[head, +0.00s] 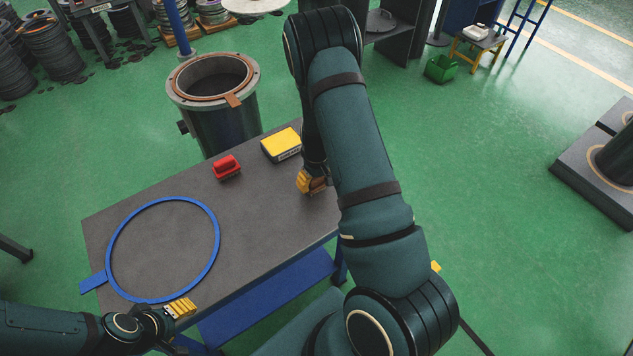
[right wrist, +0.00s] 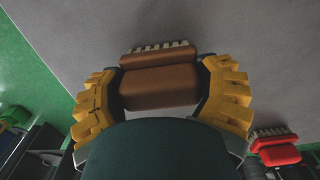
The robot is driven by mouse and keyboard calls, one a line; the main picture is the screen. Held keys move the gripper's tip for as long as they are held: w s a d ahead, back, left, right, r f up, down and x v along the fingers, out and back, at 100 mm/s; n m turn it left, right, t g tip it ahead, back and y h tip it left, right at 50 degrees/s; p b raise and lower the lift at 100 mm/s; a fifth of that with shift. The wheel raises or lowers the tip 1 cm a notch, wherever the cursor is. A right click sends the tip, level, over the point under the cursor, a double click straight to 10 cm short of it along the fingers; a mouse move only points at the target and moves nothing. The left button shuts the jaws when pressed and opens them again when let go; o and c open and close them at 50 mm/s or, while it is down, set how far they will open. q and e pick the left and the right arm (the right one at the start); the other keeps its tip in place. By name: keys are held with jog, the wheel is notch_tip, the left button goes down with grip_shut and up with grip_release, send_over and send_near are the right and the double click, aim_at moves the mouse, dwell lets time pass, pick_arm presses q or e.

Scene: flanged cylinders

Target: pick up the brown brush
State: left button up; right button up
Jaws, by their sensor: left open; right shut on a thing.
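The brown brush (right wrist: 160,80) sits between the two yellow-padded fingers of my right gripper (right wrist: 165,88) in the right wrist view, its pale bristles facing the grey table top. The fingers are shut on its sides. I cannot tell whether the bristles touch the table. In the head view my right gripper (head: 311,182) is at the right end of the table, and my arm and fingers largely hide the brush. My left gripper (head: 181,308) is open and empty near the table's front left edge, beside the blue ring.
On the table (head: 255,210) are a blue ring (head: 218,240), a red brush (head: 227,167) and a yellow-topped box (head: 281,145). A flanged cylinder (head: 230,125) stands behind the table. The table's middle is clear.

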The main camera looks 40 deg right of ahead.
jog(key=shift+r, duration=0.1)
notch_tip(320, 180, up, 10)
jog(key=shift+f+p, duration=0.1)
jog(key=shift+p, duration=0.5)
jog(key=o, duration=0.6)
jog(key=c, duration=0.4)
jog(key=shift+o, duration=0.2)
